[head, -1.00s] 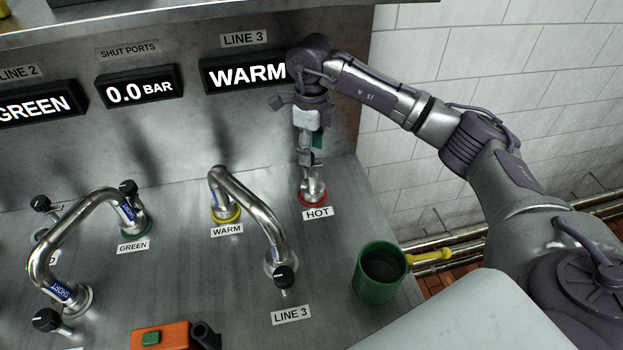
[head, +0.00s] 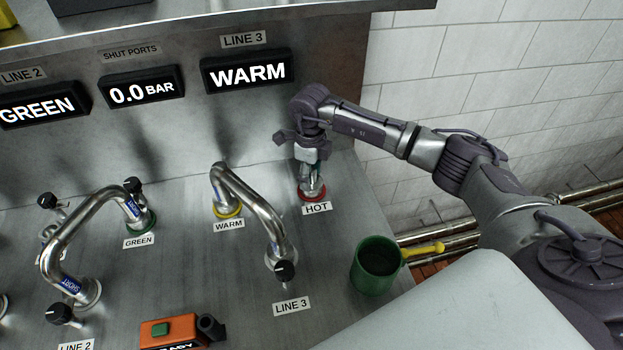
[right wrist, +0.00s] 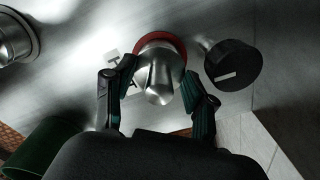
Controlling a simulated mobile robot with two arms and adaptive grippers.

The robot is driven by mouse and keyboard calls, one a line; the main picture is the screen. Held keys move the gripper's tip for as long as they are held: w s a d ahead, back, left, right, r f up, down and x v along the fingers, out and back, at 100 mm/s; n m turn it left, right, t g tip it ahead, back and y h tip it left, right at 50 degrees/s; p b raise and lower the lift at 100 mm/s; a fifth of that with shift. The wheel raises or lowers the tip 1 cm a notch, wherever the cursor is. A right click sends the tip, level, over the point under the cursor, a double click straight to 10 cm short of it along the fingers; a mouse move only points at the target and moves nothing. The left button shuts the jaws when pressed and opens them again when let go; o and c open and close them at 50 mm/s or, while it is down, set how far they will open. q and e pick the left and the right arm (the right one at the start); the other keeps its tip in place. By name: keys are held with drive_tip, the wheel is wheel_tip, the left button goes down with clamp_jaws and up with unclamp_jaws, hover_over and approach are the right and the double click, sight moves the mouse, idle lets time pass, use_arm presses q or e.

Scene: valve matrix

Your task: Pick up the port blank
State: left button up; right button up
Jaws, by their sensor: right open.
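The port blank (right wrist: 160,80), a silver metal plug, stands in the red-ringed HOT port (head: 313,194) at the right of the steel panel. In the head view my right gripper (head: 312,168) is lowered over it from above and hides much of it. In the right wrist view the open fingers of my right gripper (right wrist: 160,72) stand on either side of the blank. I cannot tell whether either finger touches it. My left gripper is not in view.
A black knob (right wrist: 233,66) stands close beside the right finger. A bent pipe (head: 250,198) runs from the WARM port towards LINE 3. A green mug (head: 368,268) with a yellow handle stands near the front right. The wall panel with displays rises behind.

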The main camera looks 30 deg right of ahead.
clamp_jaws()
